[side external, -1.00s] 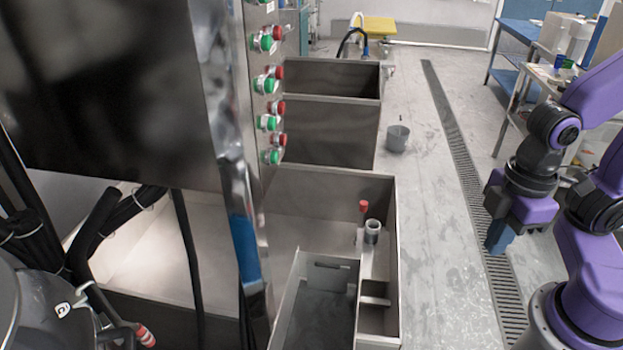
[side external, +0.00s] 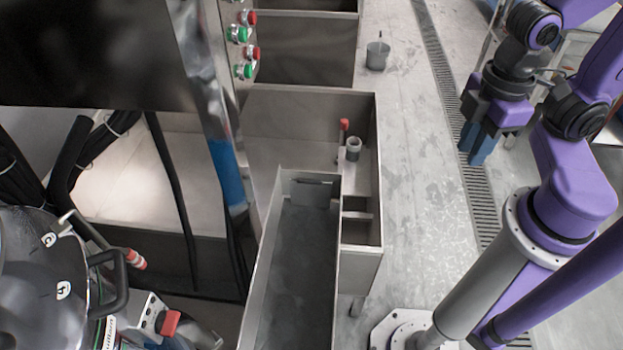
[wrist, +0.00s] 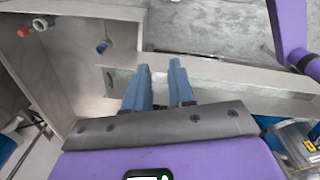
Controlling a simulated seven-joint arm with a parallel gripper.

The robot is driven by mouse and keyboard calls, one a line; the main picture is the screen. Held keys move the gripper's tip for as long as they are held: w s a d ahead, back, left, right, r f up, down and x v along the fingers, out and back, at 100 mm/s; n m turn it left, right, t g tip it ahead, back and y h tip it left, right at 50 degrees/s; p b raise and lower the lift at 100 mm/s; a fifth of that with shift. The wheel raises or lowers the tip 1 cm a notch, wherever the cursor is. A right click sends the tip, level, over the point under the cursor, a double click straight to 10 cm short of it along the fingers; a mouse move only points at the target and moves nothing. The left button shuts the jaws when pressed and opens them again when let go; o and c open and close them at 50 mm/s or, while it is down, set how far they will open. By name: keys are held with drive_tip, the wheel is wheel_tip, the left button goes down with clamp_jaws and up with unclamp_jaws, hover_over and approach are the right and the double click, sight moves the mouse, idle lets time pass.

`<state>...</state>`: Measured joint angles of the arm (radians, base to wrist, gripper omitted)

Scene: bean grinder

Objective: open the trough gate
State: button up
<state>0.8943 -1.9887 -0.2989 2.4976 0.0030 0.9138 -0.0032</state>
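The trough (side external: 255,290) is a long, narrow metal channel with a dark inside, at the lower middle of the side external view. At its far end stands a metal plate (side external: 312,193) with a dark slot or handle near its top, which appears to be the gate; it looks upright and closes off that end. My gripper (side external: 478,150) is to the right of the trough, apart from it, with its blue fingers pointing down. In the wrist view my gripper (wrist: 160,68) has its fingertips apart with nothing between them. Its fingers overlap a metal wall in that view.
A metal basin (side external: 377,130) surrounds the trough's far end, with a red-capped valve (side external: 343,126) and a short pipe (side external: 353,148) inside. A panel of red and green buttons (side external: 240,35) is at upper left.

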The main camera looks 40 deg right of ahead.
drive_tip(key=w+a+m, duration=0.1)
drive_tip(key=w+a, duration=0.5)
drive_tip(key=w, duration=0.4)
drive_tip(key=m+g+y, duration=0.1)
drive_tip(key=m+g, duration=0.1)
drive_tip(key=m, duration=0.1)
hover_over(309, 181)
drive_tip(key=w+d, duration=0.3)
wheel_tip(309, 181, down, 14)
drive_tip(key=a+f, duration=0.1)
drive_tip(key=f, duration=0.4)
drive_tip(key=s+f, duration=0.1)
drive_tip(key=f, duration=0.5)
drive_tip(key=s+a+f, duration=0.1)
drive_tip(key=f, duration=0.4)
drive_tip(key=shift+s+a+f, duration=0.2)
drive_tip(key=shift+a+f, duration=0.1)
clamp_jaws()
